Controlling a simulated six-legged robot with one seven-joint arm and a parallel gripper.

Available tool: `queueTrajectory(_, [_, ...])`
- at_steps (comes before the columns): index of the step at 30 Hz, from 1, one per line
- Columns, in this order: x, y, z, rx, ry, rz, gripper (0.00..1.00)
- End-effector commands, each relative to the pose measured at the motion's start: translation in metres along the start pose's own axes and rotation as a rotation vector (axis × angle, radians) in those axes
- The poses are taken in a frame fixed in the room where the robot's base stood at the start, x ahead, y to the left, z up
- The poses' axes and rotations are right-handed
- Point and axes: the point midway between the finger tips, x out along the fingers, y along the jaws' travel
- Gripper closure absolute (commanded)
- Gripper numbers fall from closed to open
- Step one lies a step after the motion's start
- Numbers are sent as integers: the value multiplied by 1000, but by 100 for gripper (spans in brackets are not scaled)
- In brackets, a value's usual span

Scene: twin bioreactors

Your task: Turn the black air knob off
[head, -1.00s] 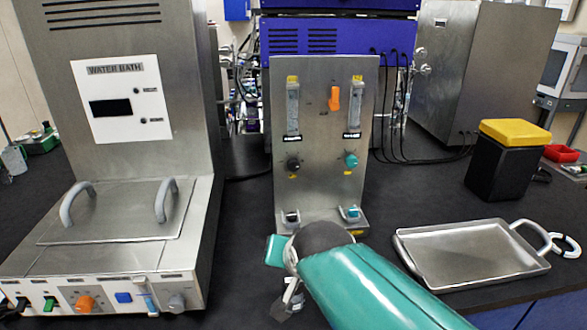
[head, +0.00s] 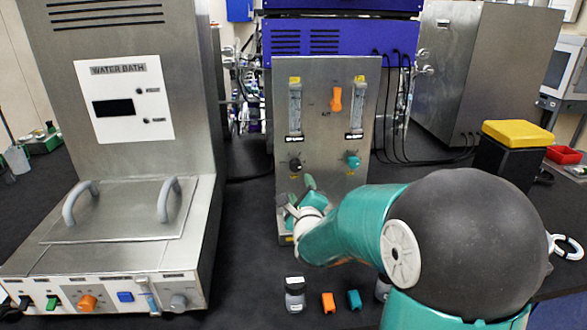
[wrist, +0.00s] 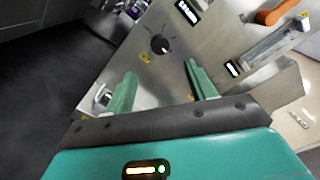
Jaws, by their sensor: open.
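The black air knob (head: 295,164) sits low on the left of the upright metal panel (head: 318,133), under the left flow tube. In the wrist view the black knob (wrist: 160,44) shows just beyond my fingertips, roughly centred between them and apart from both. My gripper (head: 296,190) is open and empty, just below the knob in the head view. Its two green fingers show in the wrist view (wrist: 161,69), spread in front of the panel. A teal knob (head: 353,160) sits to the right of the black one. An orange knob (head: 336,98) sits higher.
The water bath (head: 125,230) stands on the left. A yellow-topped black container (head: 517,135) is at the right. A small grey item (head: 294,293), an orange piece (head: 328,303) and a teal piece (head: 354,299) are near the front. My arm hides the tray area.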

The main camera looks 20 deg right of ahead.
Motion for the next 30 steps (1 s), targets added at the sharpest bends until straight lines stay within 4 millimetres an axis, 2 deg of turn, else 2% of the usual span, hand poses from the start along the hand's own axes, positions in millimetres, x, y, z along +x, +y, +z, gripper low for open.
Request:
queueTrajectory(12, [81, 0, 0, -1, 0, 0, 44])
queueTrajectory(18, [111, 0, -1, -2, 1, 0, 44])
queueTrajectory(23, [122, 0, 0, -3, 1, 1, 44])
queueTrajectory(30, [123, 0, 0, -3, 1, 1, 44])
